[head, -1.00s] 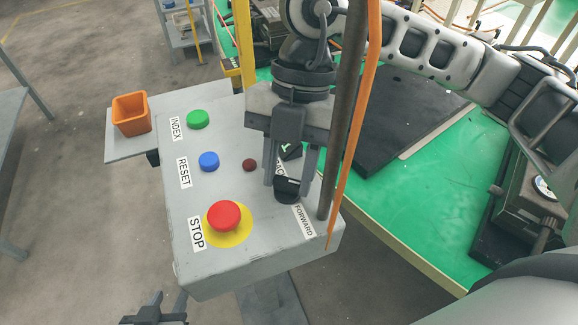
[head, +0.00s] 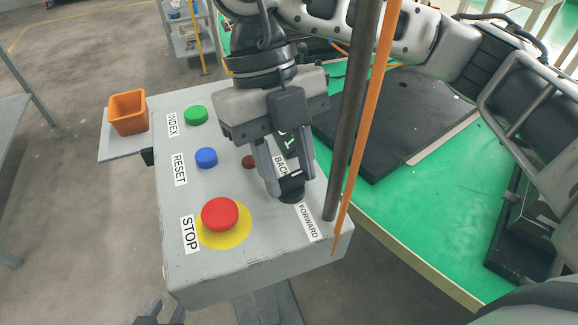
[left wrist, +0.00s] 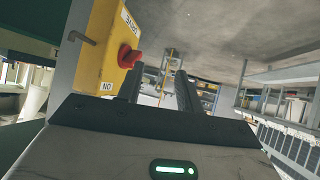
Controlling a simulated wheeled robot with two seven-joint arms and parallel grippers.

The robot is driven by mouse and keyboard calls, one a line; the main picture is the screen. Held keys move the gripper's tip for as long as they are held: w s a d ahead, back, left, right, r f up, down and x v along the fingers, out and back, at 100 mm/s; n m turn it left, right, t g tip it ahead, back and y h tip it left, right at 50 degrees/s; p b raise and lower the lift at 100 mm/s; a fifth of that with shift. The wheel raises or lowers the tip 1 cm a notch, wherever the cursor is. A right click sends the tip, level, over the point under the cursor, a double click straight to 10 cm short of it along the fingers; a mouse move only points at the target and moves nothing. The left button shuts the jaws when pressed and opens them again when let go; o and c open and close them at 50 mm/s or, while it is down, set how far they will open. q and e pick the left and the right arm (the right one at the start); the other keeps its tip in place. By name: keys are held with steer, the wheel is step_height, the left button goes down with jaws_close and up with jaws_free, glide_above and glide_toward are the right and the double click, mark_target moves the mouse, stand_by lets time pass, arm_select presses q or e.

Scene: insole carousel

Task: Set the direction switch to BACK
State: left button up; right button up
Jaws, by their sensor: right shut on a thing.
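The direction switch (head: 291,188) is a black knob on the right side of the grey control panel (head: 210,270), between the BACK label (head: 280,166) and the FORWARD label (head: 308,222). My right gripper (head: 289,183) reaches down from above, its two fingers shut on the knob from both sides. The fingers partly hide the knob, so its exact setting is hard to read. My left gripper (head: 160,316) shows only at the bottom edge of the head view. In the left wrist view its fingers (left wrist: 160,88) stand apart with nothing between them.
The red STOP button (head: 220,214), blue RESET button (head: 206,158) and green INDEX button (head: 196,115) are on the panel's left. A dark post (head: 352,110) and orange strip (head: 369,120) stand right of the switch. An orange bin (head: 128,114) sits on the side shelf.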

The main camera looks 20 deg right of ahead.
steer(key=shift+n+h, duration=0.4)
steer(key=shift+n, duration=0.5)
steer(key=n+t+h, duration=0.1)
steer(key=n, duration=0.2)
steer(key=shift+a+b, duration=0.15)
steer(key=shift+b, duration=0.25)
arm_select(q)
steer(key=shift+w+d+f, duration=0.15)
steer(key=shift+d, duration=0.05)
arm_select(e)
steer(key=shift+n, duration=0.9)
steer(key=shift+s, duration=0.1)
steer(key=o, duration=1)
arm_select(q)
steer(key=shift+a, duration=0.1)
arm_select(e)
steer(key=v, duration=0.7)
steer(key=shift+a+r, duration=0.2)
steer(key=shift+r, duration=0.05)
